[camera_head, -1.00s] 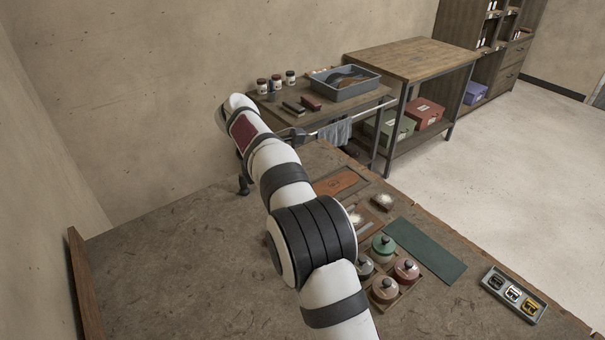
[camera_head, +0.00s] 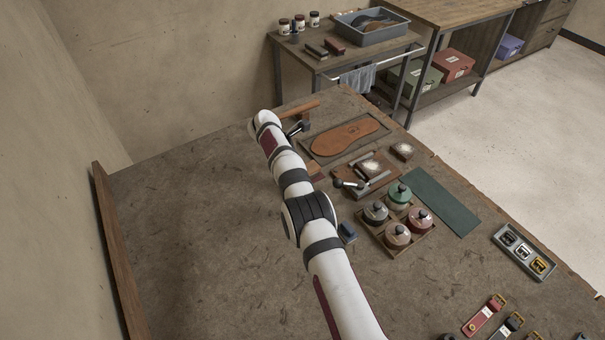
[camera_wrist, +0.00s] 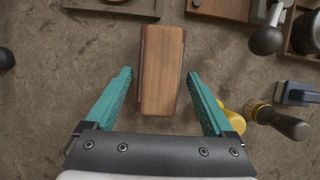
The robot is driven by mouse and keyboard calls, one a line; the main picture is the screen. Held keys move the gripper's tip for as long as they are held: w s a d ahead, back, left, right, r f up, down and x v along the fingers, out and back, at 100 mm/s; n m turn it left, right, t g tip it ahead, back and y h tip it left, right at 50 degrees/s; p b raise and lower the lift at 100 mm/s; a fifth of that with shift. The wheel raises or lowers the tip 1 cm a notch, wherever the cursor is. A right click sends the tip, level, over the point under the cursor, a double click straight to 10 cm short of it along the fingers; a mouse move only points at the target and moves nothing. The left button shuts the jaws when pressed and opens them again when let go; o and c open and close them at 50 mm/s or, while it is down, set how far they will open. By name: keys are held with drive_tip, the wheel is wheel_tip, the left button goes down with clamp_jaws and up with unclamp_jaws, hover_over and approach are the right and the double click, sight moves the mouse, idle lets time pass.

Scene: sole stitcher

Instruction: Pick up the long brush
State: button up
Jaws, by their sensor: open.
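A long wooden block with dark reddish side edges, which looks like the long brush (camera_wrist: 162,72), lies lengthwise in the middle of the wrist view. No bristles show. My gripper (camera_wrist: 158,74) is open, its two teal fingers on either side of the block with a gap left and right. The fingers appear above the bench; whether they are down at the block's height I cannot tell. In the head view my arm hides the gripper and most of this spot.
A tray with a leather sole (camera_head: 345,137) and a tray with a black-knobbed tool (camera_wrist: 265,40) lie just beyond. A black-handled tool (camera_wrist: 285,123), a yellow item (camera_wrist: 234,121) and a blue item (camera_wrist: 297,94) lie close on the right. Lidded jars (camera_head: 397,235) stand farther right.

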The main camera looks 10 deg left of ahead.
drive_tip(key=shift+f, duration=0.1)
clamp_jaws()
drive_tip(key=r, duration=0.2)
drive_tip(key=d+r, duration=0.1)
drive_tip(key=r, duration=0.2)
drive_tip(key=shift+d, duration=0.1)
drive_tip(key=d+r, duration=0.2)
drive_tip(key=d, duration=0.1)
drive_tip(key=s+d+r, duration=0.1)
drive_tip(key=d+r, duration=0.1)
drive_tip(key=d, duration=0.2)
drive_tip(key=d+r, duration=0.2)
drive_tip(key=d, duration=0.1)
drive_tip(key=shift+s+d, duration=0.2)
drive_tip(key=shift+d, duration=0.05)
